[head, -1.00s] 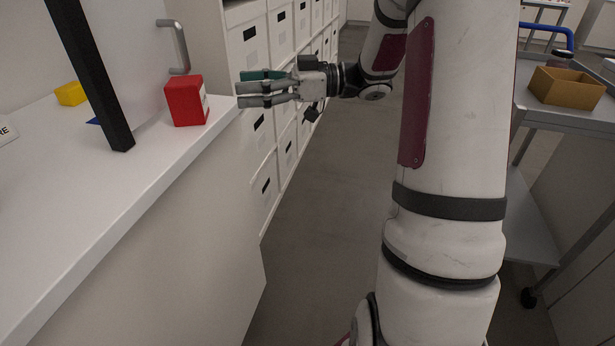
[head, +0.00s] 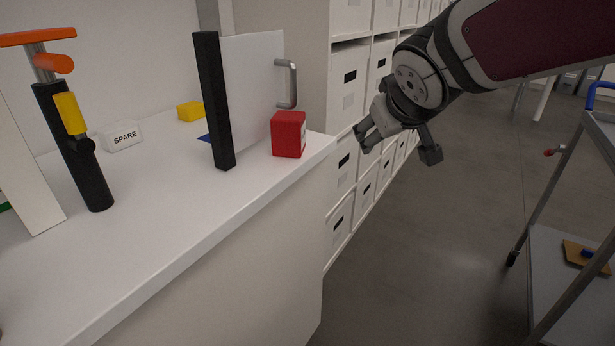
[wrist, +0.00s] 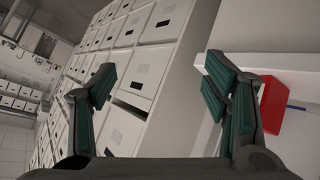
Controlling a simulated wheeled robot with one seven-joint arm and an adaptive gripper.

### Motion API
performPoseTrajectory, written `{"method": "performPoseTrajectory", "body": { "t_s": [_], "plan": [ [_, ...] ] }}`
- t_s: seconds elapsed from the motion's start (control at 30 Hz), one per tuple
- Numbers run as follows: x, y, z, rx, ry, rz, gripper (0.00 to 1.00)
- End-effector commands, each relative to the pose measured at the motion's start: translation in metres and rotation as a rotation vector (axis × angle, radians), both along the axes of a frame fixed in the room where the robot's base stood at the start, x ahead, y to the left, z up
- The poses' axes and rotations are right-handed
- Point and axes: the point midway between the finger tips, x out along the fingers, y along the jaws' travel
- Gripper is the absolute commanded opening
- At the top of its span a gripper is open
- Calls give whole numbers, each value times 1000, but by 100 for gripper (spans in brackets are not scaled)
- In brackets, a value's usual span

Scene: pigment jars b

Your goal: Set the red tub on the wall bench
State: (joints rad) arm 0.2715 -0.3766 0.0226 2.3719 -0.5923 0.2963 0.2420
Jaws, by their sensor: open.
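The red tub (head: 289,136) is a small box-like container with a pale label on its right side. It stands upright on the white wall bench (head: 215,200), close to the bench's right end. My gripper (head: 364,138) is open and empty, to the right of the tub, beyond the bench end and apart from it. In the wrist view, the open fingers (wrist: 158,95) show green pads with nothing between them. Part of the red tub (wrist: 273,105) shows there behind the right finger, which partly hides it.
A white panel (head: 248,85) with a black post and grey handle stands behind the tub. A yellow block (head: 190,111), a SPARE sign (head: 122,136) and a black-and-orange tool (head: 80,150) are further left. Drawers (head: 350,75) line the back. A grey cart (head: 560,290) stands right.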

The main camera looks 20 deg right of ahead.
Motion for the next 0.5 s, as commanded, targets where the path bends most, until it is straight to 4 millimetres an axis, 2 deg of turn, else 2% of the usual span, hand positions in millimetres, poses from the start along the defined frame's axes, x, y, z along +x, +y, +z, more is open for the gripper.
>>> {"method": "performPoseTrajectory", "body": {
  "t_s": [0.03,0.17,0.3,0.4,0.5],
  "plan": [
    [-26,10,-8,30,59,-30,70],
    [-102,42,-40,138,262,-87,70],
    [-182,84,-69,264,488,-79,70],
    [-228,110,-81,336,621,-47,70],
    [-258,127,-87,382,712,-15,70]
  ]
}}
